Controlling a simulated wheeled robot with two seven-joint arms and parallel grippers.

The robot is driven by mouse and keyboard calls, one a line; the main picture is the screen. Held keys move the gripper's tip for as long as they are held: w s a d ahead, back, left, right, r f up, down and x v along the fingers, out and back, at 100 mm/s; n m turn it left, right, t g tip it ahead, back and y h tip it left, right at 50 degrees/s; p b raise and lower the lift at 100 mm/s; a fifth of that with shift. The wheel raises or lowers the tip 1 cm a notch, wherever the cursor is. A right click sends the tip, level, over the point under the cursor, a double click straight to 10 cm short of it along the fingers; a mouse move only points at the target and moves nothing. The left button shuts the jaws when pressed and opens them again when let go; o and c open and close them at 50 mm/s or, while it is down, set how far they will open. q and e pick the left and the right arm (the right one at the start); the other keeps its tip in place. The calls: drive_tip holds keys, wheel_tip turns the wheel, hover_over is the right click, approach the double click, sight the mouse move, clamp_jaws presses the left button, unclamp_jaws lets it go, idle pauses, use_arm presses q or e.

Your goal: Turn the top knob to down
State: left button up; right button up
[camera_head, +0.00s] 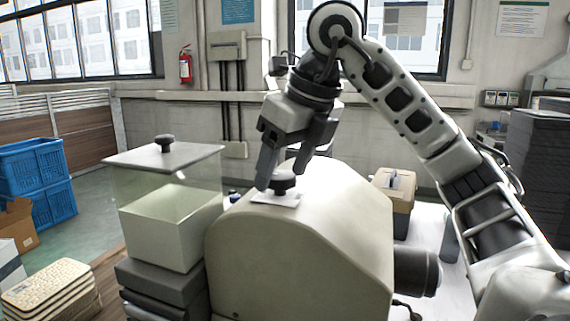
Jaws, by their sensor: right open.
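The top knob (283,183) is a small black round knob on a white plate (275,199), on top of a beige rounded housing (300,240). Its pointing direction is too small to tell. My right gripper (282,177) comes down from above with its fingers open, one on each side of the knob. I cannot tell whether the fingers touch it. My left gripper is not in view.
A clear box with a grey lid and black lid knob (165,143) stands left of the housing. A dark cylinder (416,271) sticks out of the housing's right side. Stacked patterned trays (48,288) lie front left.

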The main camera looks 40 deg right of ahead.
drive_tip(key=c, duration=1)
drive_tip(key=shift+o, duration=0.2)
